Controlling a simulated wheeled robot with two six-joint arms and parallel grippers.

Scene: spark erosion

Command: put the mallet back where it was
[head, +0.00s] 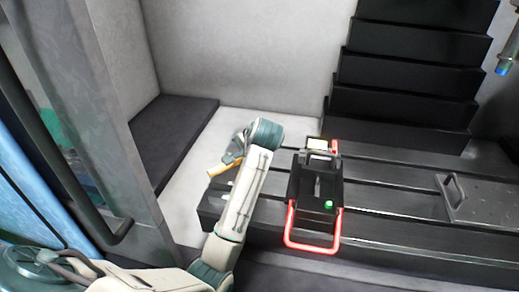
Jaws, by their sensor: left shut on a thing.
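My left arm reaches from the lower left to the near-left end of a dark slotted table (390,232). Its gripper (236,158) points down-left, just past the left edge of the table and above the pale floor of the chamber. It is shut on the mallet, whose orange-brown handle (222,168) sticks out to the lower left. The mallet's head cannot be made out clearly behind the gripper and wrist. My right gripper is not in view.
A black device with a red loop handle (313,247) and a green button (328,204) stands on the table, close right of my arm. A dark plate (488,200) lies further right. Black stepped bellows (405,75) rise behind. A grey door with a bar handle (118,235) stands left.

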